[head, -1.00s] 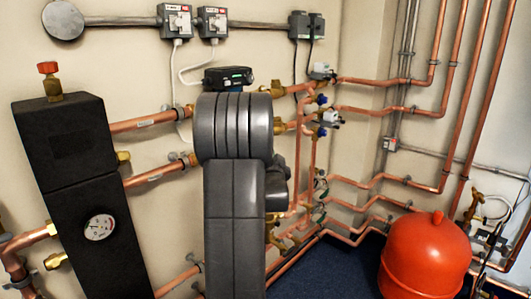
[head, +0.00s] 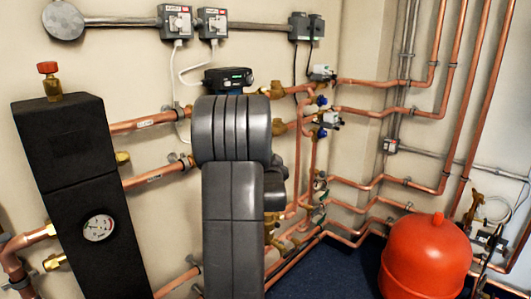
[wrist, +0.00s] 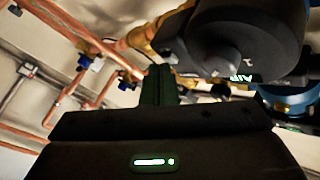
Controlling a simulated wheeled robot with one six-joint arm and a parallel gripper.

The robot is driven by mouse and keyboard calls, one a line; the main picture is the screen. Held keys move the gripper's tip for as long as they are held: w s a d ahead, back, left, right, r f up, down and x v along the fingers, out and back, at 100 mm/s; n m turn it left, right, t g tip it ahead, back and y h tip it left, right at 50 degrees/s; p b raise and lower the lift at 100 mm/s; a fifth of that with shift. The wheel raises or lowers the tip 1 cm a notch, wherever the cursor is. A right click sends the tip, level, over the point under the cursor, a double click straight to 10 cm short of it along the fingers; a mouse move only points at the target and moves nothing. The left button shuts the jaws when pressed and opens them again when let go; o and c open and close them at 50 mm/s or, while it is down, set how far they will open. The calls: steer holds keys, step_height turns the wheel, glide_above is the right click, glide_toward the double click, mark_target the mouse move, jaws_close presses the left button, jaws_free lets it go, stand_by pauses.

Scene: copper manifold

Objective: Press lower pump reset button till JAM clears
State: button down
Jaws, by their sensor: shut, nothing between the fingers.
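In the wrist view, a dark round pump head (wrist: 236,45) fills the upper right, with a small green-lit display (wrist: 241,78) at its lower edge. Its characters are too small to read surely. A blue pump body (wrist: 287,101) shows at the right. My gripper (wrist: 158,74) is shut and empty, pointing up in the picture, left of the display. I cannot tell whether it touches anything, and I cannot make out the reset button. In the head view, the upper pump (head: 229,78) shows above my arm. My arm hides the lower pump and my gripper there.
Copper pipes (head: 385,110) with valves run along the wall right of my arm. A black insulated block (head: 70,160) with a gauge stands at the left. A red vessel (head: 425,258) stands at the lower right. Blue floor shows between my arm and the vessel.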

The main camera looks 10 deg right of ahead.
stand_by(0.4)
steer(key=shift+s+d+b, duration=0.5)
steer(key=shift+s+b, duration=0.15)
steer(key=s+d+b, duration=0.1)
steer(key=s, duration=0.1)
steer(key=s+d+b, duration=0.1)
steer(key=s+d, duration=0.1)
stand_by(0.4)
steer(key=shift+w, duration=0.1)
stand_by(0.4)
steer(key=p, duration=0.2)
steer(key=w+a+p, duration=0.1)
steer(key=p, duration=0.2)
steer(key=shift+w+r, duration=0.1)
steer(key=shift+r, duration=0.1)
